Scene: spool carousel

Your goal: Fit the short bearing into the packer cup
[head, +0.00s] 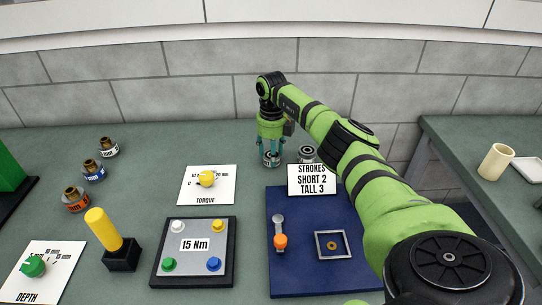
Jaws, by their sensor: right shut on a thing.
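My right gripper (271,155) reaches down at the back of the table and is shut on a small dark and silver ring-shaped piece (271,160), apparently a bearing. The fingers partly cover it, and I cannot read its label or tell whether it is the short one. A square metal frame with a brass-coloured ring (332,246) inside, possibly the packer cup, sits on the blue board (300,273), apart from the gripper. My left gripper is not in view.
The strokes sign (312,180) reads short 2, tall 3. An orange-knobbed lever (280,241) stands left of the frame. Further left are a 15 Nm button panel (194,245), a torque dial (207,180), a yellow-handled post (104,229) and several labelled brass-topped pieces (93,172).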

